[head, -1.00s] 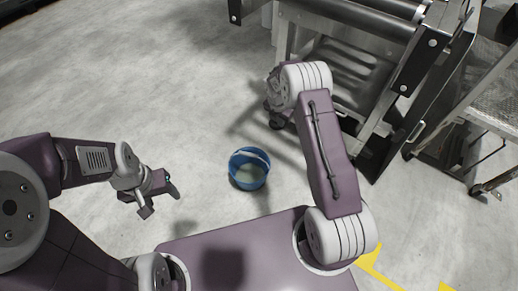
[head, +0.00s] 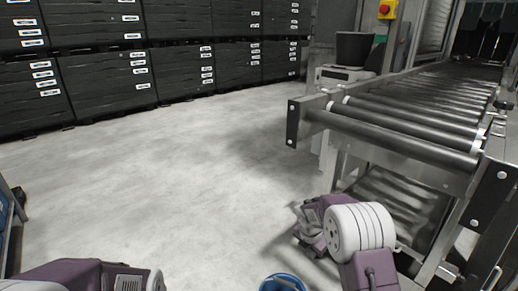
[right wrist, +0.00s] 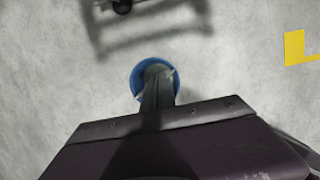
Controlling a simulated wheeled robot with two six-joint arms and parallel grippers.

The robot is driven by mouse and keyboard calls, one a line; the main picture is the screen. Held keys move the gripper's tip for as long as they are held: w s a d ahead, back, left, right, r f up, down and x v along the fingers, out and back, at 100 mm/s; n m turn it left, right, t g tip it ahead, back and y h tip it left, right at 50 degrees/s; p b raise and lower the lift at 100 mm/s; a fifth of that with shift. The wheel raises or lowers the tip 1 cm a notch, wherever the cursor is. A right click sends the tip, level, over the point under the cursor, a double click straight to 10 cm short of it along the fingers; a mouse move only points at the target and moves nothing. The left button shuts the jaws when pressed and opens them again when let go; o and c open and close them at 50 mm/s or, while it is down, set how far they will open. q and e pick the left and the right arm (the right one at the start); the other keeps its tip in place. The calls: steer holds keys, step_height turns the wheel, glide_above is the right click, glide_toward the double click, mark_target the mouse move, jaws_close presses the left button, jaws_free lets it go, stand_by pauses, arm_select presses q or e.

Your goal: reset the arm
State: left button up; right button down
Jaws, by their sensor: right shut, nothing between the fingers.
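My right arm reaches up at the lower right of the head view, and my right gripper (head: 308,238) is beside the roller conveyor, partly hidden by my own wrist. In the right wrist view the gripper (right wrist: 158,90) is shut, with nothing between its fingers. It points down over a blue bucket (right wrist: 139,78) on the floor and covers part of it. The bucket's rim (head: 282,282) also shows at the bottom edge of the head view. Part of my left arm shows at the lower left; my left gripper is out of view.
A roller conveyor (head: 415,125) on a metal frame stands at the right, close to my right arm. Black stacked crates (head: 180,75) line the back. Yellow floor marking (right wrist: 297,47) shows in the right wrist view. The grey floor in the middle is clear.

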steer(key=s+a+r+m+y+p, duration=0.1)
steer(key=s+a+r+m+p, duration=0.1)
steer(key=s+r+m, duration=0.65)
steer(key=s+a+f+m+g+y, duration=0.1)
steer(key=s+a+m, duration=0.1)
steer(key=s+m, duration=1.3)
step_height(320, 180, up, 38)
steer(key=s+m+p, duration=0.1)
steer(key=m+p, duration=0.1)
steer(key=p, duration=3.6)
steer(key=shift+f, duration=0.2)
steer(key=shift+a, duration=0.1)
